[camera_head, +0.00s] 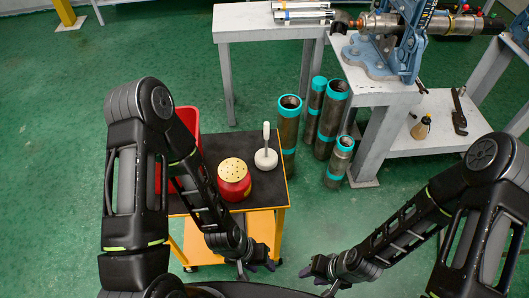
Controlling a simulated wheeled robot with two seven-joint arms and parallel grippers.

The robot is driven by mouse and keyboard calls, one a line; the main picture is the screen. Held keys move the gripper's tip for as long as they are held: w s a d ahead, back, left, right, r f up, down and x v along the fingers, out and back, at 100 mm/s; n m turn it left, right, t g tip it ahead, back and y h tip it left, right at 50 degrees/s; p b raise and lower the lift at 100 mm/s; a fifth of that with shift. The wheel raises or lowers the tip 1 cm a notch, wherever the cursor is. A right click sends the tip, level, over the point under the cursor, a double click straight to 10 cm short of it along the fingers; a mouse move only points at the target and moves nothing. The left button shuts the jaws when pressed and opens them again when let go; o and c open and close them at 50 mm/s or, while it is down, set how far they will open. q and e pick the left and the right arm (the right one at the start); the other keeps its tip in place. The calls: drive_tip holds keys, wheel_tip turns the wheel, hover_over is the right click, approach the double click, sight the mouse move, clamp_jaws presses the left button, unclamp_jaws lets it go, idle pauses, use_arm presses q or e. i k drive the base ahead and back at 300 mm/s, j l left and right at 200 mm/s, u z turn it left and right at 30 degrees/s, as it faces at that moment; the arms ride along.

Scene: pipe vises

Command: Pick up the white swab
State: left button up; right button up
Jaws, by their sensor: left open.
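The white swab (265,157) stands on the dark top of a small yellow cart (229,204), with its round white base down and its thin handle upright. A red pot (234,180) with a yellow, hole-dotted top stands beside it to the left. My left gripper (257,268) is open, low and in front of the cart's near edge, well apart from the swab. My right gripper (316,282) is to the right of the cart, over the floor. Its jaws are too small and dark to read.
A red bin (184,125) stands on the cart's left, partly behind my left arm. Several pipes with teal ends (329,118) stand on the floor right of the cart. A grey workbench (370,92) carries a blue vise (383,55). The green floor between my grippers is clear.

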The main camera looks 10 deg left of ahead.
sight(266, 159)
drive_tip(key=i+l, duration=0.3)
drive_tip(key=l, duration=0.15)
drive_tip(key=i+l, duration=0.35)
drive_tip(key=k+l+z, duration=0.05)
drive_tip(key=l, duration=0.05)
